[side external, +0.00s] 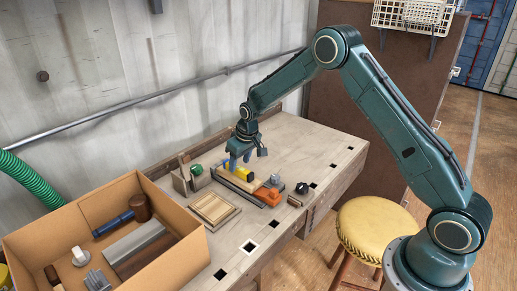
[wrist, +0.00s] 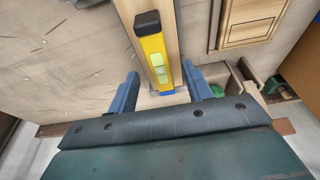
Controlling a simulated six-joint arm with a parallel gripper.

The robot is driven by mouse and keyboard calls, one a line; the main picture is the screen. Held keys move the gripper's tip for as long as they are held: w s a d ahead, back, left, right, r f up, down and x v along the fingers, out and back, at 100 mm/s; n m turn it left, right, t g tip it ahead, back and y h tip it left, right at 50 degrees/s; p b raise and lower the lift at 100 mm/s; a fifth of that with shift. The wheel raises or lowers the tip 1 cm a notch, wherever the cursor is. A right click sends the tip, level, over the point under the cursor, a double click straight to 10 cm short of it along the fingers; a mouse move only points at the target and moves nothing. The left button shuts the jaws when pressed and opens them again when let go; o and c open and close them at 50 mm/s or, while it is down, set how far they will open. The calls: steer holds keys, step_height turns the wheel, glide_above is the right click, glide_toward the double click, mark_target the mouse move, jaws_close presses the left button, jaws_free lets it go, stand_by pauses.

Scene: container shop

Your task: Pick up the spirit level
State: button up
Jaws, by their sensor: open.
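The spirit level (wrist: 155,55) is yellow with a black end cap and a pale green vial. In the wrist view it lies lengthwise along a light wooden piece, its near part between my fingers. In the side view it shows as a small yellow bar (side external: 242,173) on the workbench. My gripper (wrist: 160,78) is open, with one blue finger on each side of the level and a gap visible on both sides. In the side view my gripper (side external: 238,162) is low over the level and hides part of it. I cannot tell its exact height above it.
An orange tool (side external: 265,196) lies just right of the level on the workbench (side external: 300,140). A wooden framed panel (side external: 214,210) lies in front, and a small green object (side external: 196,170) is left. A cardboard box (side external: 175,195) with tools stands at the left; a yellow stool (side external: 375,230) stands right.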

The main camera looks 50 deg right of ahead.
steer(key=shift+x, duration=1.25)
jaws_close()
